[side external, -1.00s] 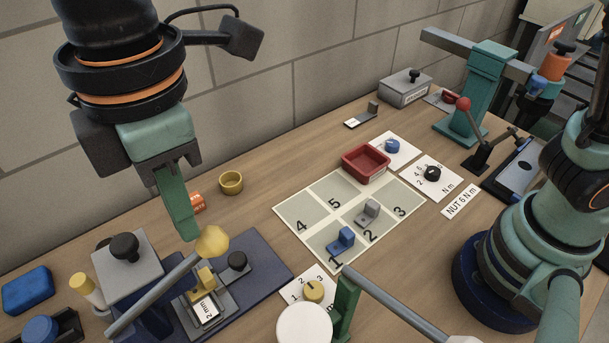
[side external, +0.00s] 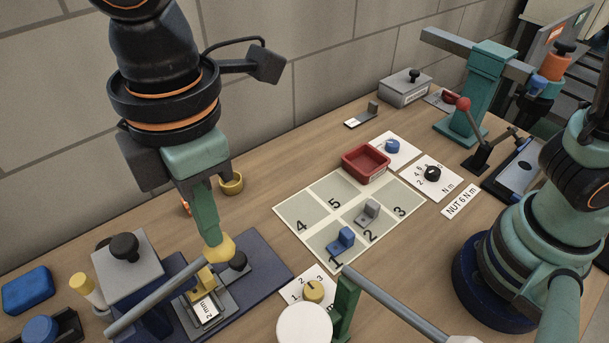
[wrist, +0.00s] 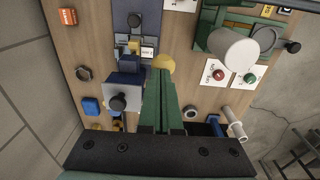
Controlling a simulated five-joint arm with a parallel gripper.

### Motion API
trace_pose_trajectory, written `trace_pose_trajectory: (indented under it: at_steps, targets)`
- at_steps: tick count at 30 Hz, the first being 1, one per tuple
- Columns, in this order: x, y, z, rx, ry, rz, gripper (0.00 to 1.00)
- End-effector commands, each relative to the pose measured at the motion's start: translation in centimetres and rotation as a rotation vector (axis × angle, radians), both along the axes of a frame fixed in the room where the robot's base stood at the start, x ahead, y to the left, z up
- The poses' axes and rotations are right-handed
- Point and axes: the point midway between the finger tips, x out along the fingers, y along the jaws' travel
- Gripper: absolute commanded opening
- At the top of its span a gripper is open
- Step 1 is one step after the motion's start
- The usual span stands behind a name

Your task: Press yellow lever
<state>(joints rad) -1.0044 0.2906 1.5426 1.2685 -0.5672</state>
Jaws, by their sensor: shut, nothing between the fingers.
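The yellow lever is a grey rod (side external: 155,298) with a yellow ball knob (side external: 219,250) at its end, above the blue base plate of a fixture. My gripper (side external: 213,243) is shut with nothing in it. Its green fingertips point down and appear to touch the top of the knob, hiding part of it. In the wrist view the closed fingers (wrist: 161,76) reach the knob (wrist: 165,62) from below, and the rod is mostly hidden behind them.
A grey block with a black knob (side external: 126,268) stands left of the rod. A yellow block (side external: 206,280) and a black knob (side external: 238,260) sit close by on the blue plate (side external: 265,262). A yellow ring (side external: 231,185) lies behind. A numbered mat (side external: 300,212) lies to the right.

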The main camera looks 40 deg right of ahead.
Motion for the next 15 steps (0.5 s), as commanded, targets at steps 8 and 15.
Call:
trace_pose_trajectory:
  at_steps: [8,15]
  targets:
    - [-0.1,-1.5,-3.1,-0.007,0.004,0.0,0.0]
    - [-0.1,-2.0,-5.3,-0.007,0.004,-0.001,0.0]
